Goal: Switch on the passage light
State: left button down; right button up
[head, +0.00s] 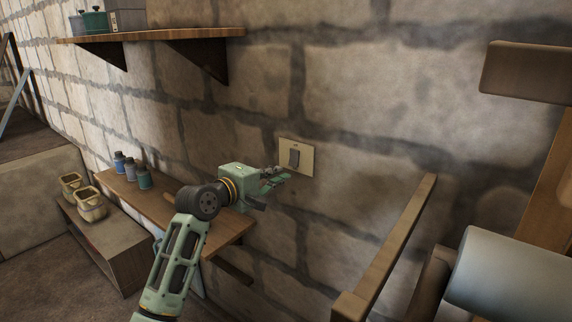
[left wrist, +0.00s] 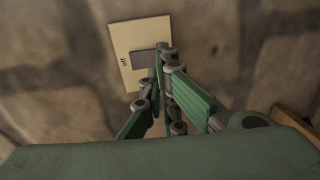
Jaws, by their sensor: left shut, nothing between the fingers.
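The light switch is a cream plate (head: 306,157) with a dark grey rocker (head: 294,158), fixed on the stone wall right of centre in the head view. My left gripper (head: 283,174) is shut and empty, just to the left of and slightly below the rocker. In the left wrist view the switch plate (left wrist: 124,36) lies right behind the shut fingertips (left wrist: 163,52), which partly cover the rocker (left wrist: 143,62). Whether the fingertips touch the rocker, I cannot tell. My right gripper is not in view.
A wooden shelf (head: 165,196) with several small jars is below my left arm. A higher shelf (head: 150,36) holds pots and a grey box. A wooden rail (head: 397,240) stands to the right of the switch. The wall around the switch is bare.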

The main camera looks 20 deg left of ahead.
aim_at(293, 166)
pick_arm(q)
jog(key=p+x, duration=0.1)
jog(key=x, duration=0.3)
jog(key=shift+r, duration=0.15)
jog(key=shift+w+d+f, duration=0.2)
jog(key=shift+w, duration=0.4)
jog(key=b, duration=0.1)
jog(key=t+b, duration=0.1)
jog(key=shift+w+d+f+b, duration=0.15)
jog(key=shift+w+f+b, duration=0.15)
jog(key=shift+b, duration=0.1)
jog(key=shift+r, duration=0.15)
